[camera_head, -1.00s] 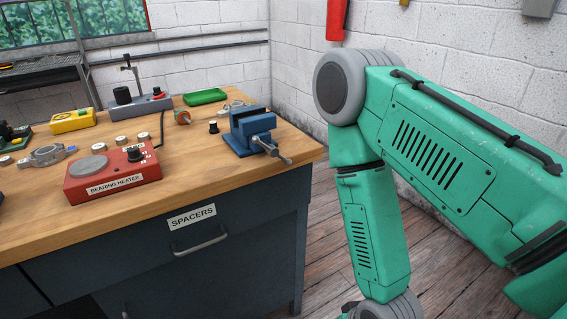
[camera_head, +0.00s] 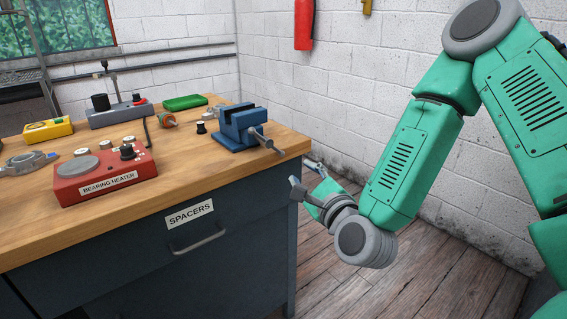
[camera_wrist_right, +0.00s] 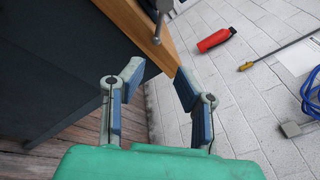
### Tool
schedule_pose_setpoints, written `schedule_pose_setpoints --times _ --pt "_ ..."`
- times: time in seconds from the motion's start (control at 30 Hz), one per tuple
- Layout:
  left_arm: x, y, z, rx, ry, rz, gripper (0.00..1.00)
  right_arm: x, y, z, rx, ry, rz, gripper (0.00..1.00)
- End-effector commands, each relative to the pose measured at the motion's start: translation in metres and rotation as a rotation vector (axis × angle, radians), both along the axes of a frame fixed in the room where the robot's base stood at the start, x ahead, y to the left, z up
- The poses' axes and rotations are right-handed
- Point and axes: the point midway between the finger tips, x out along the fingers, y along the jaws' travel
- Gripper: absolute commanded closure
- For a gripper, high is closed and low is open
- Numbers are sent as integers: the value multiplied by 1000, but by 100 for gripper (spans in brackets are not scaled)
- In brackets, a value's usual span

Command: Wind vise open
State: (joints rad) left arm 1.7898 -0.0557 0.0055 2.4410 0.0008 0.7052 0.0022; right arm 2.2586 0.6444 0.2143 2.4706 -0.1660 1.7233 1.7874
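The blue vise (camera_head: 240,128) sits at the right corner of the wooden bench, its grey screw and handle (camera_head: 272,146) pointing out over the bench's front right edge. My right gripper (camera_head: 306,175) is below and to the right of the handle, off the bench edge, apart from the vise. In the right wrist view my right gripper (camera_wrist_right: 160,80) has its two blue-padded fingers spread, with nothing between them. Part of the grey handle (camera_wrist_right: 159,20) shows beyond the fingertips there, at the top. My left gripper is not in view.
The bench (camera_head: 190,187) has a SPACERS drawer (camera_head: 200,245) in front. A red bearing heater (camera_head: 105,175) stands left of the vise, with a small black-topped piece (camera_head: 201,128) between. A red extinguisher (camera_head: 304,25) hangs on the wall. Floor right of the bench is clear.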

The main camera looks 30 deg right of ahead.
Motion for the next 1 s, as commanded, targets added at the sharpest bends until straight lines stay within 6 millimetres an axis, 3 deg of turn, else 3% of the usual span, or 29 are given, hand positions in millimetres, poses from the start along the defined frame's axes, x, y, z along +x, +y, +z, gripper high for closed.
schedule_pose_setpoints --times 0.3,0.5,0.93,0.97,1.0 --pt "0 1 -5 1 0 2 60 68 -14 -2 -3 -1 1 72" --pt "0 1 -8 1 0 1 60 96 -22 -3 0 1 2 72" --pt "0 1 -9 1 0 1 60 107 -19 0 -4 2 3 72" --pt "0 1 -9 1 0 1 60 107 -19 0 -4 2 3 75" --pt "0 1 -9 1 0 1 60 107 -20 -1 -3 2 3 89"
